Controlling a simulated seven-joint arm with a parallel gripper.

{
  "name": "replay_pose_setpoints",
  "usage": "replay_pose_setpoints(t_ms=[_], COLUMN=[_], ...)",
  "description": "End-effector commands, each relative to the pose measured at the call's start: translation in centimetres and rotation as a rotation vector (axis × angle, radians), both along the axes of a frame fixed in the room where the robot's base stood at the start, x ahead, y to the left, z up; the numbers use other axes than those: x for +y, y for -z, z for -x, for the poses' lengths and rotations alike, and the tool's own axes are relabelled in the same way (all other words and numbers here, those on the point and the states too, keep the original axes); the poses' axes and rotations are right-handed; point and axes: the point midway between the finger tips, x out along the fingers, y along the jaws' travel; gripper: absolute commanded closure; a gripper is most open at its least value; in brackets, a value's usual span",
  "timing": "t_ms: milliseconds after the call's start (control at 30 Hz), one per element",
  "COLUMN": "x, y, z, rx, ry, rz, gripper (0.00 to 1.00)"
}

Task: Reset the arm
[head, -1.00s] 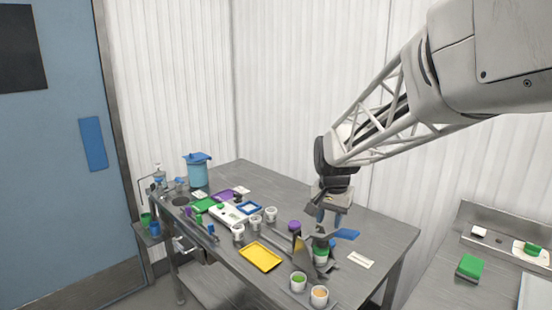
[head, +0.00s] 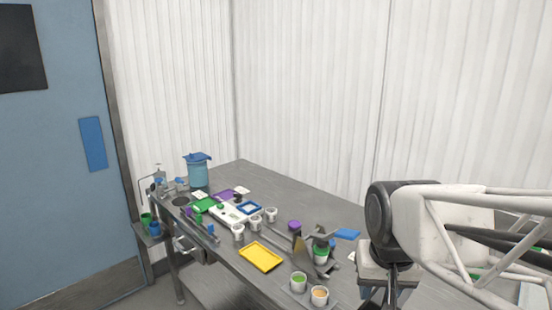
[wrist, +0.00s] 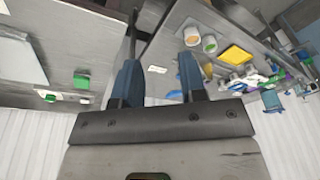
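My gripper shows in the wrist view (wrist: 161,78) with its two blue fingers apart and nothing between them. In the head view my arm's wrist end is low at the right, beside the table's right end; the fingertips there are cut off or hidden. The steel table (head: 290,195) holds a yellow tray (head: 261,257), a cup with green contents (head: 299,282), a cup with orange contents (head: 319,296) and a holder with a blue-handled tool (head: 347,234). These stand left of my gripper, apart from it.
A blue lidded container (head: 197,172) stands at the table's far left. A white scale-like device (head: 228,212) sits among small cups and trays. A second steel counter with green items (wrist: 82,80) lies on the other side. The table's back right is clear.

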Motion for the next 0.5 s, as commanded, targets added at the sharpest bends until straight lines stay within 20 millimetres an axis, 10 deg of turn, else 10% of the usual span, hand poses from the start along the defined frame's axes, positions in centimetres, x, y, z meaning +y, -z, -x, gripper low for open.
replay_pose_setpoints(t_ms=[500], x=[-0.6], y=[1.8], z=[6.5], rx=[-0.029], ry=[-0.096], rz=[0.026], gripper=[0.62])
